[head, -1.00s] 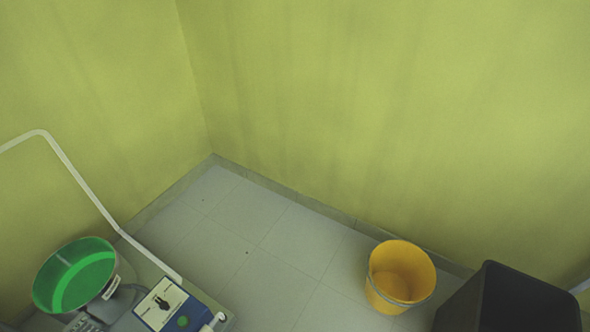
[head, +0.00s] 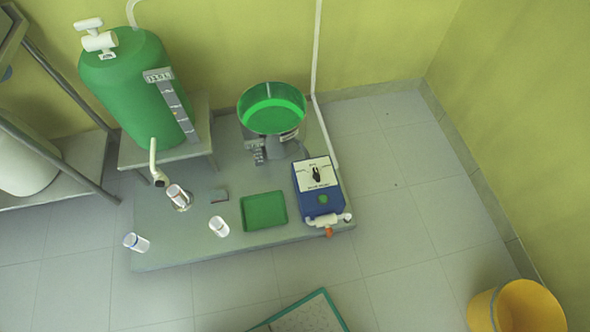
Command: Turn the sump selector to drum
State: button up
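A blue box (head: 310,204) stands at the right end of a low grey platform (head: 170,254). Its top has a white plate with a black selector knob (head: 316,174), which looks like the sump selector. The knob points roughly up in the picture; the plate's lettering is too small to read. A white pipe fitting with an orange-red end runs along the box's front. My gripper is not in view.
A green funnel-like bowl (head: 272,108) stands behind the box. A green tray (head: 264,211), several small white-and-clear cups and a large green tank (head: 137,90) are to the left. A yellow bucket (head: 516,308) is at lower right. The floor right of the platform is clear.

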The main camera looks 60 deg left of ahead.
aim_at(316, 175)
jog(key=u, duration=0.05)
jog(key=i, duration=0.55)
jog(key=u, duration=1.95)
jog(key=i, duration=0.5)
jog(key=u, duration=0.05)
